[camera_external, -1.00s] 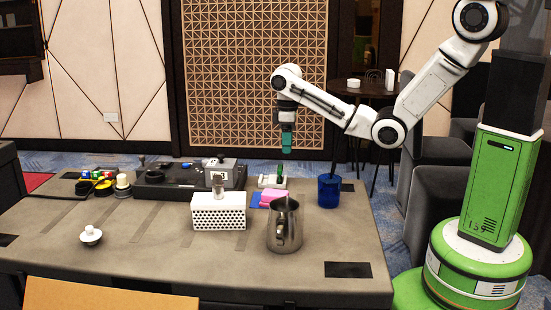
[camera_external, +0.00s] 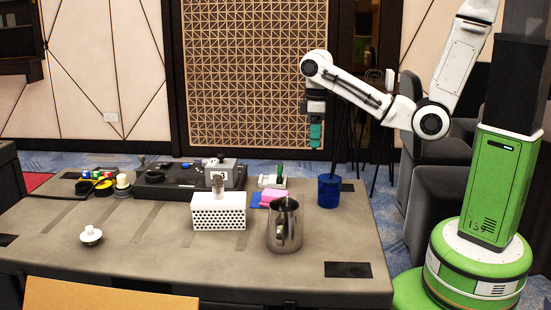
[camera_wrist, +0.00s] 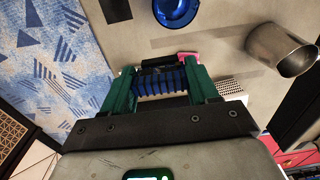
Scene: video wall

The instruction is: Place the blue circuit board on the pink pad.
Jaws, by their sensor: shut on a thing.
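My gripper (camera_external: 315,138) hangs with its green fingers pointing down, high above the back right of the table. In the wrist view, my gripper (camera_wrist: 163,72) is shut on a dark blue, ridged thing (camera_wrist: 160,84); I cannot tell whether it is the circuit board. A pink thing (camera_external: 271,195), probably the pad, lies on the table behind the metal pitcher, below and left of my gripper. A flat blue piece (camera_external: 256,201) shows at its left edge. In the wrist view the pink thing (camera_wrist: 189,55) is partly hidden by the fingers.
A blue cup (camera_external: 329,190) stands right of the pink thing, almost below my gripper. A metal pitcher (camera_external: 285,228) stands in front of the pink thing. A white perforated box (camera_external: 218,211) and a dark machine (camera_external: 180,182) are to the left. The table's front right is clear.

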